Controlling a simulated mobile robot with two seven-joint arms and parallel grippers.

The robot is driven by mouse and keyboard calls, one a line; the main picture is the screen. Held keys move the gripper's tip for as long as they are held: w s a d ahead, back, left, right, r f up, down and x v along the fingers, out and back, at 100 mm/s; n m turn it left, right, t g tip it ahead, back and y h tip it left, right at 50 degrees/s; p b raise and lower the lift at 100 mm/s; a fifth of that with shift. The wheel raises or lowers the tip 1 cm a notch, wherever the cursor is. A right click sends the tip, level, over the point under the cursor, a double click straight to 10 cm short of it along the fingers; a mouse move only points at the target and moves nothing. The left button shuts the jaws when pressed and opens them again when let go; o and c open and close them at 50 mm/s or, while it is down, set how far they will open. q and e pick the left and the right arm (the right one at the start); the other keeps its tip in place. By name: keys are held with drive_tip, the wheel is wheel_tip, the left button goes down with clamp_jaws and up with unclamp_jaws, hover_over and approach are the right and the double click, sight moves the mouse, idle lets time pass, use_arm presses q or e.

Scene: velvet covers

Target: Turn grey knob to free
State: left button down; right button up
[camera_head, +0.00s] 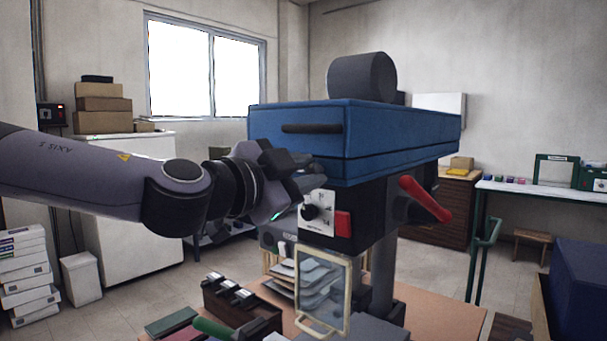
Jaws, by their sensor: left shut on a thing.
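The blue-topped machine (395,130) stands on a brown bench, its black lower front facing me. My left gripper (310,179) reaches in from the left to the machine's front, just under the blue cover. It is shut on what seems to be the grey knob, which the fingers mostly hide. Just below the fingers, a dark dial (310,212) sits on a white plate (318,227) with small markings too fine to read. A red switch (343,224) is beside the plate. My right gripper is out of view.
A red-handled lever (426,199) sticks out at the machine's right. A blue box (580,290) stands at the lower right.

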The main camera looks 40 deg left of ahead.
use_arm(q)
drive_tip(key=m+b, duration=0.1)
drive_tip(key=m, duration=0.2)
drive_tip(key=shift+f+m, duration=0.1)
drive_tip(key=shift+m, duration=0.2)
drive_tip(key=m+b, duration=0.1)
drive_tip(key=m, duration=0.3)
drive_tip(key=shift+m, duration=0.3)
drive_tip(key=m, duration=0.4)
drive_tip(key=shift+m+b, duration=0.3)
drive_tip(key=shift+b, duration=0.05)
drive_tip(key=shift+m+b, duration=0.35)
drive_tip(key=shift+m, duration=1.85)
drive_tip(key=c, duration=0.9)
unclamp_jaws()
